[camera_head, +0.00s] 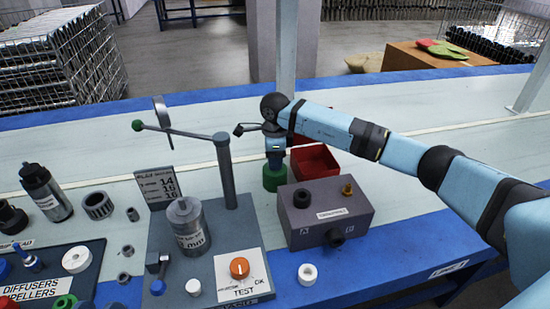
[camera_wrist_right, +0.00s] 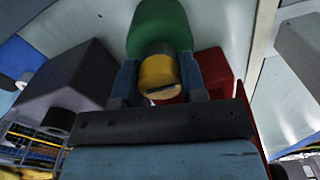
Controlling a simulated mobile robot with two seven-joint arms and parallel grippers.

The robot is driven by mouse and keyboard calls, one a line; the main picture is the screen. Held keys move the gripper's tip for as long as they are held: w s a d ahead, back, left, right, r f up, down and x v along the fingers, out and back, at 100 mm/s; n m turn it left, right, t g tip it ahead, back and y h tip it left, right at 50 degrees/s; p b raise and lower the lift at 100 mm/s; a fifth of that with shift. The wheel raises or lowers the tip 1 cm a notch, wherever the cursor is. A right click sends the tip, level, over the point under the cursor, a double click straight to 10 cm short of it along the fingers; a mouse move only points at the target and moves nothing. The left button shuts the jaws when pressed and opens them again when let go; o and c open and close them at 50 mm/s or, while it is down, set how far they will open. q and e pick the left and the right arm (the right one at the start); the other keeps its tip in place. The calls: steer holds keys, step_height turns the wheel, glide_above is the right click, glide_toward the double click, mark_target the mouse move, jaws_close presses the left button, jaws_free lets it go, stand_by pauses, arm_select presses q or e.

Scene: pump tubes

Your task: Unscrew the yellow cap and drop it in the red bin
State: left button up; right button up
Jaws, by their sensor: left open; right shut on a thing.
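My right gripper (camera_head: 274,155) reaches in from the right and points down over a green object (camera_head: 274,178). In the right wrist view, the gripper (camera_wrist_right: 160,82) is shut on the yellow cap (camera_wrist_right: 158,76), with a blue finger on each side. A grey band lies between the cap and the green object (camera_wrist_right: 165,25); whether the cap is still joined to it I cannot tell. The red bin (camera_head: 314,161) stands just right of the gripper, and part of it shows behind the fingers in the wrist view (camera_wrist_right: 215,68). My left gripper is not in view.
A grey box (camera_head: 325,212) with a brass fitting stands in front of the bin. A lever press (camera_head: 225,170) with a metal cylinder (camera_head: 187,228) stands to the left. Bottles and small parts fill the left side. The rear bench surface is clear.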

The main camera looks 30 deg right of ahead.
steer(key=shift+n, duration=0.8)
steer(key=shift+n+b, duration=0.35)
steer(key=shift+n, duration=0.65)
steer(key=shift+n, duration=0.7)
steer(key=shift+n+b, duration=0.4)
steer(key=shift+n, duration=0.6)
steer(key=shift+n+b, duration=0.3)
steer(key=shift+n, duration=1.4)
